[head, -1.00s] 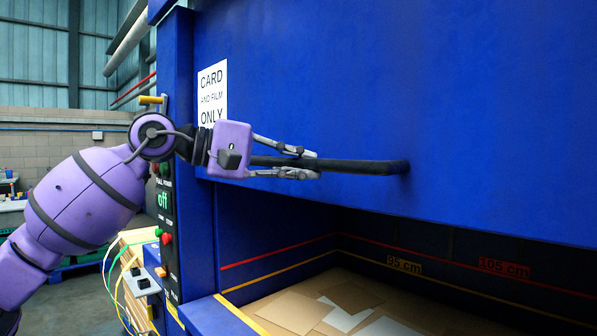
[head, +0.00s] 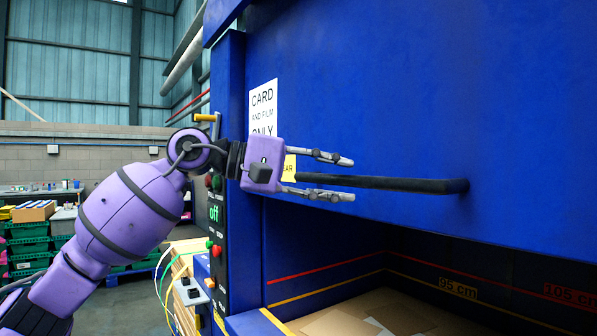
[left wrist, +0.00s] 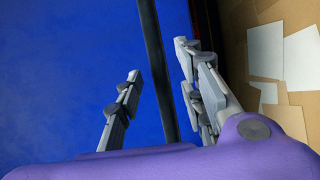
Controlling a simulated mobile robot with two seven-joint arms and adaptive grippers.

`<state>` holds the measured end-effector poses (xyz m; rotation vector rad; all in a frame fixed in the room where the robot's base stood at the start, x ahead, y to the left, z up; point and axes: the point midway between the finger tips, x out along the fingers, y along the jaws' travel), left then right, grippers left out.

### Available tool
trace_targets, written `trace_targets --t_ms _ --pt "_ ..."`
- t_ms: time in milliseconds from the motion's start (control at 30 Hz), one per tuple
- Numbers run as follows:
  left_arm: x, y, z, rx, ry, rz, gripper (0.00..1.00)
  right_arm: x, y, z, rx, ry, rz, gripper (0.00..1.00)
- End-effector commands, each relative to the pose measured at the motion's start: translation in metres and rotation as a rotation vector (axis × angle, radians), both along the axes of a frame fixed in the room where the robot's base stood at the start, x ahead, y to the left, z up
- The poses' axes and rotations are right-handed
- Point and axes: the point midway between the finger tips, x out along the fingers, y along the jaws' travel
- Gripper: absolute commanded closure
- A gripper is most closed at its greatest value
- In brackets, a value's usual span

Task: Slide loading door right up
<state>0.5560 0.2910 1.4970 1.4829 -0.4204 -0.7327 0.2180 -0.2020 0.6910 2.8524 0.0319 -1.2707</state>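The blue loading door (head: 400,90) is raised, with a dark opening below its lower edge. Its black handle bar (head: 400,185) runs across the lower part of the door. My left gripper (head: 345,178) is open at the left part of the bar, with one finger above it and one below. In the left wrist view the bar (left wrist: 155,70) passes between the two spread fingers (left wrist: 155,95); neither finger visibly grips it. My right gripper is not in view.
Inside the opening lie sheets of card (head: 400,310), below red and yellow level lines. A control panel (head: 214,215) reading "off" is on the machine's left post. Green crates (head: 30,240) stand at the far left.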

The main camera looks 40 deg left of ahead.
Motion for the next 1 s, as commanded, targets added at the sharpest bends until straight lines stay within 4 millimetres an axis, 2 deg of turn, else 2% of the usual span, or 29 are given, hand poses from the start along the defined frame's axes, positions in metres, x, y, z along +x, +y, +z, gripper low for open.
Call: trace_targets --t_ms 200,433,600,1000 --pt "-0.03 0.029 0.007 -0.003 0.0 0.002 0.64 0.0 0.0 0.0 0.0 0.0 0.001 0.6" --pt "-0.055 0.052 0.015 -0.004 -0.002 0.001 0.64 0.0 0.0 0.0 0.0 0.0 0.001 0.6" --pt "-0.062 0.058 0.016 -0.002 -0.001 0.0 0.64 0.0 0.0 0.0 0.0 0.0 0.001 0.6" --pt "-0.062 0.058 0.016 -0.003 -0.002 0.0 0.64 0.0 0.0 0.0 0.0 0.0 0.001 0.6"
